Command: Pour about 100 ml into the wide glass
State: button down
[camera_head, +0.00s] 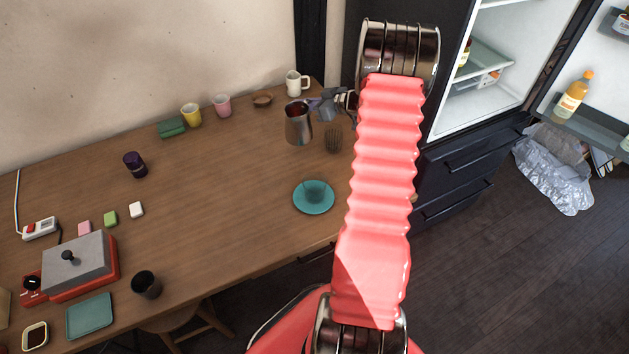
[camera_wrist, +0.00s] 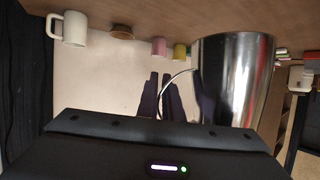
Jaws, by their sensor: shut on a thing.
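A shiny metal pitcher (camera_head: 298,128) with dark reddish-brown contents stands roughly upright near the back right of the table. My gripper (camera_head: 319,105) is shut on its handle side, to the right of the pitcher. In the wrist view the pitcher (camera_wrist: 234,78) is large at the right, its thin handle between my gripper's dark fingers (camera_wrist: 162,97). I cannot tell whether the pitcher touches the table. A teal saucer (camera_head: 314,208) lies nearer the front, with a faint see-through shape on it that may be the wide glass (camera_head: 315,190). No liquid shows clearly there.
A ribbed brownish object (camera_head: 333,140) stands right beside the pitcher. A white mug (camera_head: 296,84), brown bowl (camera_head: 262,99), pink cup (camera_head: 222,105) and yellow cup (camera_head: 191,116) line the wall. A dark cup (camera_head: 146,285) stands front left. The table's middle is clear.

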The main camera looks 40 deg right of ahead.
jog(key=s+d+f, duration=0.5)
jog(key=s+d, duration=0.1)
jog(key=s, duration=0.2)
jog(key=shift+s+d+n+y, duration=0.25)
jog(key=shift+s+n+y, duration=0.05)
jog(key=shift+s, duration=0.05)
jog(key=shift+a+r, duration=0.1)
jog(key=s+a+r+n+t+h+p, duration=0.2)
jog(key=s+a+r+n+h, duration=0.1)
jog(key=a+n, duration=0.4)
jog(key=shift+a+r+n+t+h, duration=0.2)
jog(key=shift+r+n+t+h, duration=0.3)
jog(key=shift+r, duration=0.85)
jog(key=shift+a+n+h, duration=0.15)
jog(key=shift+n+h, duration=0.15)
jog(key=shift+s+a+r+n, duration=0.15)
jog(key=shift+a+r+n, duration=0.15)
jog(key=shift+r, duration=0.05)
